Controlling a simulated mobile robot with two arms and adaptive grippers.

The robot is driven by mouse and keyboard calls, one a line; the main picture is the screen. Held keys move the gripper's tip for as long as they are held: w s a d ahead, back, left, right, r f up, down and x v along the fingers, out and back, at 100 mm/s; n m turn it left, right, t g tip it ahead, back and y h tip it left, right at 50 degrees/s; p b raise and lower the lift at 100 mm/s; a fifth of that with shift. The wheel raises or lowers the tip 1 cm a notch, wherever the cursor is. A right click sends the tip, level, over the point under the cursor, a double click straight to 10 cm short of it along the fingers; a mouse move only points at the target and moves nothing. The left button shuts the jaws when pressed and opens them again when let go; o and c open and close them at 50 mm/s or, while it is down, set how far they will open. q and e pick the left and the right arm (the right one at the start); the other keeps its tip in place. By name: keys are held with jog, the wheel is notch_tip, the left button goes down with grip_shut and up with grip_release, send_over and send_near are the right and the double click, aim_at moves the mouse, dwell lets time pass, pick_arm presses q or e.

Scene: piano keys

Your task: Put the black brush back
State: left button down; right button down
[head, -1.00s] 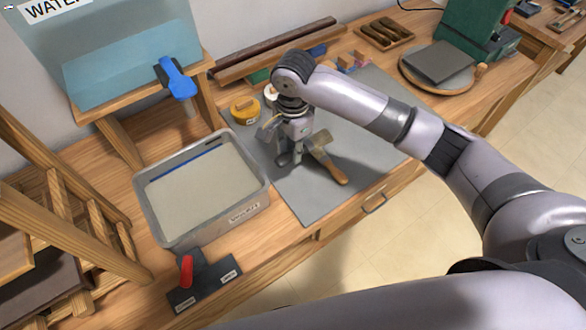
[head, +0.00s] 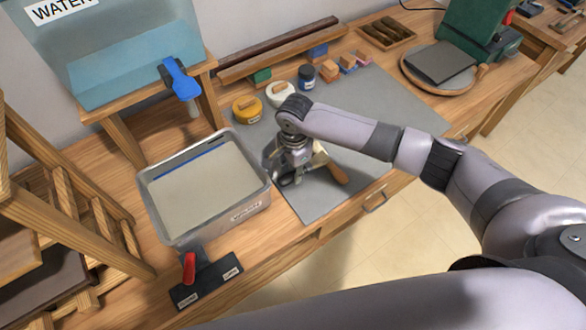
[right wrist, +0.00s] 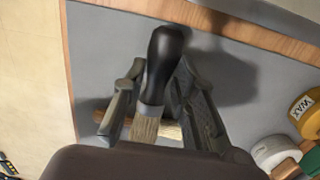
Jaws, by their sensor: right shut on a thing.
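My right gripper (head: 288,176) is low over the grey mat, just right of the metal basin. In the right wrist view the gripper (right wrist: 158,85) is shut on the black brush (right wrist: 165,60), which has a smooth black handle and a pale tan end (right wrist: 146,128) between the fingers. In the head view the brush is mostly hidden by the gripper. I cannot tell whether it touches the mat. A wooden-handled tool (head: 335,172) lies on the mat close to the right of the gripper. My left gripper is not in view.
The water-filled basin (head: 262,200) stands close to the left. The mat (head: 385,95) is clear toward the back right.

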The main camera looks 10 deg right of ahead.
jog(key=shift+f, duration=0.25)
jog(key=shift+f, duration=0.25)
jog(key=c, duration=1.3)
grip_release()
notch_tip(320, 180, up, 13)
jog(key=b, duration=0.2)
jog(key=shift+d, duration=0.1)
